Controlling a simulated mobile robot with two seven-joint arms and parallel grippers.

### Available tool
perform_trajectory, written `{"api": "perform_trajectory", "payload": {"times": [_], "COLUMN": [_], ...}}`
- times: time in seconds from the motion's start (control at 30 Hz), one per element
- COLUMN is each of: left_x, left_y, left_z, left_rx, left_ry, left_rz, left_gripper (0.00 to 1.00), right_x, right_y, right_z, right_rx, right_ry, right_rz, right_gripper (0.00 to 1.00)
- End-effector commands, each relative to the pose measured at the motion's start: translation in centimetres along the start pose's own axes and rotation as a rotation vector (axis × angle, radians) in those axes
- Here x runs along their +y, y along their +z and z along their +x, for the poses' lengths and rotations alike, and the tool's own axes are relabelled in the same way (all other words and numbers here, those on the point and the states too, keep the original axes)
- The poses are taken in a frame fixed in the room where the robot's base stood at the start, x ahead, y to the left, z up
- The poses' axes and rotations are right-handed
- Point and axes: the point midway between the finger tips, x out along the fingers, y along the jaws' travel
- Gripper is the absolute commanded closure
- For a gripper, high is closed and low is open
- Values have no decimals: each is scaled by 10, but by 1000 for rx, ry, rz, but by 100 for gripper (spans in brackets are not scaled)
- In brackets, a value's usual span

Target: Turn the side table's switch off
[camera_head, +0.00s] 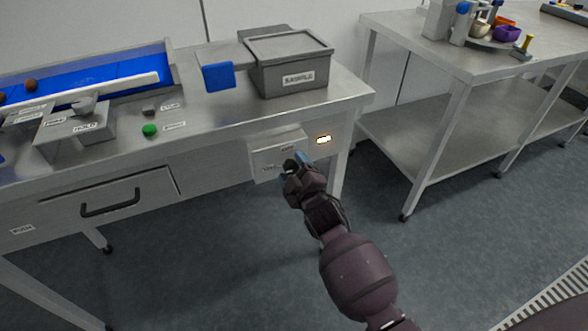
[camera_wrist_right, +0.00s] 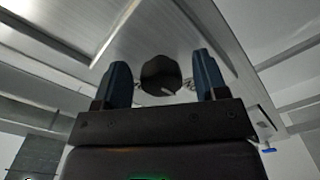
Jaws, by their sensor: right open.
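A pale switch box (camera_head: 268,150) with small labels sits on the front of the near metal table, below its top edge. My right gripper (camera_head: 290,168) is in front of its lower part and hides the middle of the switch. In the right wrist view a dark round knob (camera_wrist_right: 160,75) with a small pale mark shows between the two blue fingertips of my right gripper (camera_wrist_right: 164,80). The fingers are open, one on each side of the knob; I cannot tell whether they touch it. My left gripper is out of view.
The near table (camera_head: 215,118) carries a grey sample bin (camera_head: 290,75), a blue conveyor (camera_head: 110,75) and a green button (camera_head: 150,130). A drawer with a dark handle (camera_head: 110,203) is at the left. A second metal table (camera_head: 400,55) stands at the right. Open floor lies between.

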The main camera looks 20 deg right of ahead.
Motion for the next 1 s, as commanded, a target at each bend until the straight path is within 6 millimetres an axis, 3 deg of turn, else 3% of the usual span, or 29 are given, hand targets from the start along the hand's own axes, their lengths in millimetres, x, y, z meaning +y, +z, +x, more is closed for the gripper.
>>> {"api": "perform_trajectory", "payload": {"times": [0.03, 0.33, 0.67, 1.0], "left_x": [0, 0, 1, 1], "left_y": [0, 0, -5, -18], "left_z": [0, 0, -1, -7], "left_rx": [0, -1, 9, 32], "left_ry": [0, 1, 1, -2], "left_rz": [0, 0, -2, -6], "left_gripper": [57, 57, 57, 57], "right_x": [0, 0, 1, 2], "right_y": [0, 0, -1, -3], "right_z": [0, 0, 0, 0], "right_rx": [0, 0, 1, 2], "right_ry": [0, 0, 1, 2], "right_rz": [0, 0, 52, 290], "right_gripper": [39, 83, 83, 83]}}
